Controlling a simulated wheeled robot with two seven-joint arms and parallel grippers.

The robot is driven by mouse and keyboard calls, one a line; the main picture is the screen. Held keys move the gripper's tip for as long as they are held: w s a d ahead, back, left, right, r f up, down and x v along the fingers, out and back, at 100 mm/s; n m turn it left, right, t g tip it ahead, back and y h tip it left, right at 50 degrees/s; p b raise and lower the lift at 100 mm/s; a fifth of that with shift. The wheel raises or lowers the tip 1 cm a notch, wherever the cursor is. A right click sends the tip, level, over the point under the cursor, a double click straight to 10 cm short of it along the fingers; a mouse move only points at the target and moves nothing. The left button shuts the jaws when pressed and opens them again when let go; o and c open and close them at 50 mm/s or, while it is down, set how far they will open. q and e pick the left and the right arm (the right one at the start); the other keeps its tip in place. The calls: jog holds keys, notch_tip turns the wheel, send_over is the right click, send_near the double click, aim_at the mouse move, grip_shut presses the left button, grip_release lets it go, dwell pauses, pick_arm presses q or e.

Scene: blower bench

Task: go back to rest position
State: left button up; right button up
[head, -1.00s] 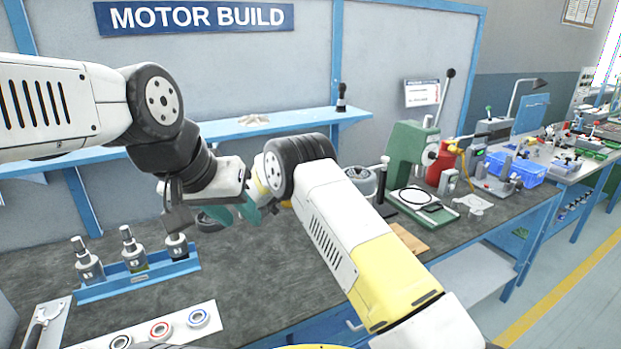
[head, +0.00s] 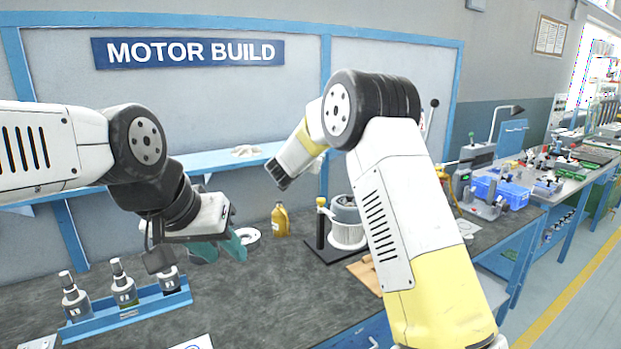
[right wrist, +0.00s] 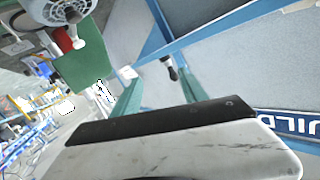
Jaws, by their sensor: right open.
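My left gripper (head: 220,248) hangs over the left part of the bench in the head view. Its teal fingers look apart, with nothing visible between them. In the head view my right arm is raised and bent in front of the back panel; its fingers are not clearly visible there. In the right wrist view my right gripper (right wrist: 157,73) is open and empty, its green fingers wide apart. It faces the wall side, with the blue shelf edge (right wrist: 205,32) and a small dark-handled tool (right wrist: 169,68) beyond.
A yellow bottle (head: 281,219), a white ring (head: 248,236) and a motor housing on a black stand (head: 347,232) sit farther back. A blue bin (head: 500,192) is at right.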

jog(key=s+d+r+n+y, duration=0.2)
jog(key=s+r+n+y, duration=0.1)
jog(key=s+r+y, duration=0.5)
jog(key=s+d+r+n+g, duration=0.2)
jog(key=s+d+g, duration=0.1)
jog(key=s, duration=0.9)
jog(key=s+d+f+g, duration=0.2)
jog(key=s+d+f, duration=0.1)
jog(key=s, duration=0.7)
jog(key=s+d+f+n+g, duration=0.1)
jog(key=s+d+f+g, duration=0.1)
jog(key=s, duration=0.8)
jog(key=s+d+f+g+h, duration=0.1)
jog(key=s+d+f, duration=0.3)
jog(key=s, duration=0.6)
notch_tip(320, 180, down, 2)
jog(key=shift+s+n+g, duration=0.25)
jog(key=shift+n+g, duration=0.15)
jog(key=shift+g, duration=0.4)
